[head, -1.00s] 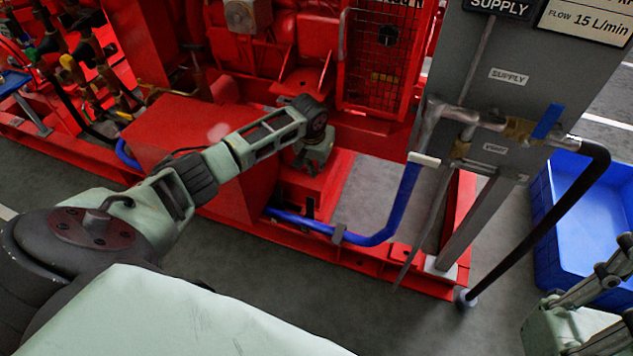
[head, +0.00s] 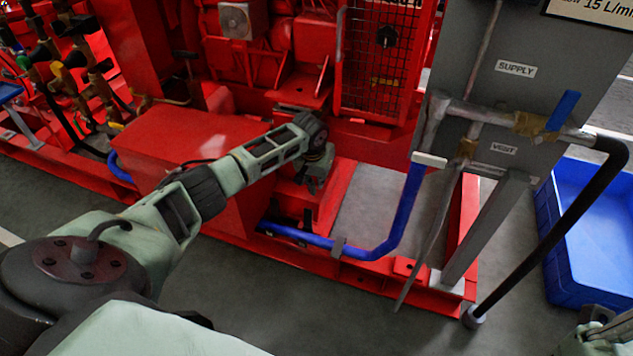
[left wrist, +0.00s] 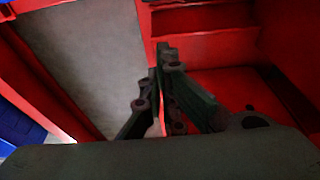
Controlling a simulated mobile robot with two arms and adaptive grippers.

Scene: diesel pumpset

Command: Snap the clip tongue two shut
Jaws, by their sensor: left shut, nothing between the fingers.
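A blue hose (head: 378,251) runs low along the red base frame and bends up toward the grey supply panel. A small grey clip (head: 339,247) sits on the hose near its bend. Another small dark clip part (head: 306,217) stands by the hose further left; I cannot tell which is tongue two, or its state. My left gripper (head: 313,186) points down above the red frame, behind the hose, apart from the grey clip. In the left wrist view its fingertips (left wrist: 164,48) are together with nothing between them. My right gripper (head: 603,335) is only partly in view at the bottom right.
The grey supply panel (head: 490,130) with its valve pipes and a black hose (head: 560,230) stands right of my left arm. A blue crate (head: 580,270) is on the floor behind it. A red box (head: 190,150) lies close under my left forearm.

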